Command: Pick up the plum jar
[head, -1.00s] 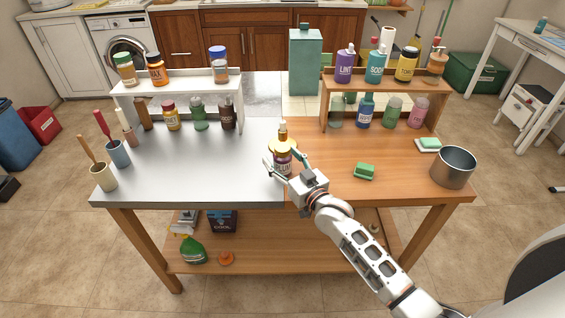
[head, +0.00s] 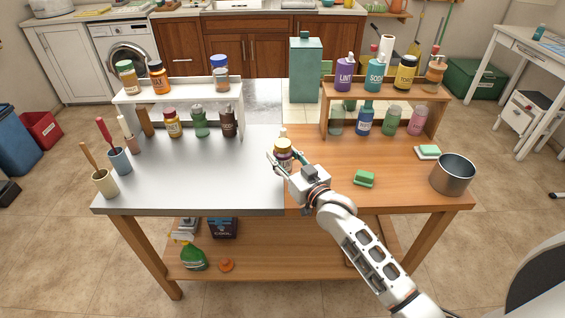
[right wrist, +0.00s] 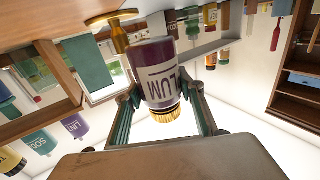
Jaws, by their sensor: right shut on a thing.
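The plum jar (head: 283,160) is a dark purple jar with a gold lid and a pale label, near the middle of the table where the grey and wooden tops meet. My right gripper (head: 287,159) has its fingers on both sides of the jar. In the right wrist view the jar (right wrist: 158,75) appears upside down, with "LUM" readable, between the two fingers (right wrist: 162,108). The gripper is shut on it. In the head view the fingers partly cover the jar, and its bottom is hard to see. My left gripper is not in view.
A small amber and gold item (right wrist: 118,36) stands just behind the jar. Bottles stand on and under the white shelf (head: 180,90) and wooden shelf (head: 437,112). The grey top's front is clear.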

